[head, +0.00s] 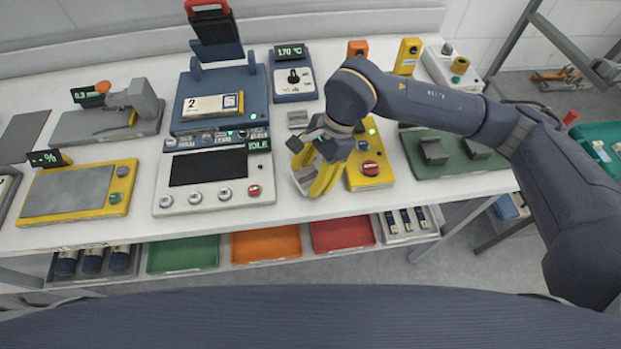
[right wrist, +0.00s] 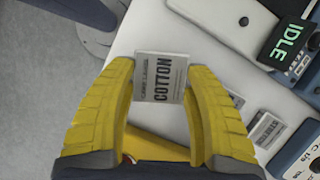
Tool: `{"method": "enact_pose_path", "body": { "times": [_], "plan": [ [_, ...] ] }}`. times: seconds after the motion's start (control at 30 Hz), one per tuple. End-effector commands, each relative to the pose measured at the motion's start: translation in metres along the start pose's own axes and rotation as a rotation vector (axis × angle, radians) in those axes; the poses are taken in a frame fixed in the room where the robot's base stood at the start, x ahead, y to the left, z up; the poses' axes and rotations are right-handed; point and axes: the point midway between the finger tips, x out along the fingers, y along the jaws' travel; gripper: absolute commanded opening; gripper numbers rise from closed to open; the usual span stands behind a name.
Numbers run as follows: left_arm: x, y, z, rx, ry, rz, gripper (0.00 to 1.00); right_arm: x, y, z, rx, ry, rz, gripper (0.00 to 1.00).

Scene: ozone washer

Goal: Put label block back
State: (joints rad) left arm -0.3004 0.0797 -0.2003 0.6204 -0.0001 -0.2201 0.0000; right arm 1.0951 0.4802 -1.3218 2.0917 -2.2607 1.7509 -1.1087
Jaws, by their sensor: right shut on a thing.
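My right gripper (right wrist: 157,76), with yellow fingers, is shut on a pale square label block (right wrist: 160,82) printed "COTTON". The block sits between the fingertips in the right wrist view, with its printed face toward the camera. In the head view the right gripper (head: 314,180) points down near the table's front edge, between the white control panel and a yellow button box. Its fingers largely hide the block there. Two other label blocks lie on the table in the right wrist view, one printed (right wrist: 267,129) and one partly behind a finger (right wrist: 235,98). My left gripper is not in view.
The white control panel (head: 215,180) reads "IDLE" and stands left of the gripper. The yellow button box (head: 369,176) with a red button is close on its right. A blue machine (head: 219,97) stands behind the panel. Coloured trays (head: 266,244) sit on a lower shelf.

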Motion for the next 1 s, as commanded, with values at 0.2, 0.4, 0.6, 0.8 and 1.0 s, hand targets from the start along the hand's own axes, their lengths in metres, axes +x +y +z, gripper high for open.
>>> {"method": "enact_pose_path", "body": {
  "times": [0.2,0.4,0.6,0.8,1.0],
  "plan": [
    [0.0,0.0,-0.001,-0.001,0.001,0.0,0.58,0.019,0.0,-0.008,0.002,0.0,0.001,0.17],
    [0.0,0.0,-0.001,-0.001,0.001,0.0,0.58,0.019,0.0,-0.008,0.001,0.0,0.001,0.17],
    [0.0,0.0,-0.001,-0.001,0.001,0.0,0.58,0.022,0.0,-0.009,0.001,0.001,0.001,0.55],
    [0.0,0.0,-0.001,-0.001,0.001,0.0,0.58,0.022,0.0,-0.009,0.001,0.0,0.001,0.76],
    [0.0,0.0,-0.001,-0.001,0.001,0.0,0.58,0.022,0.0,-0.009,0.001,0.0,0.001,0.76]
  ]
}}
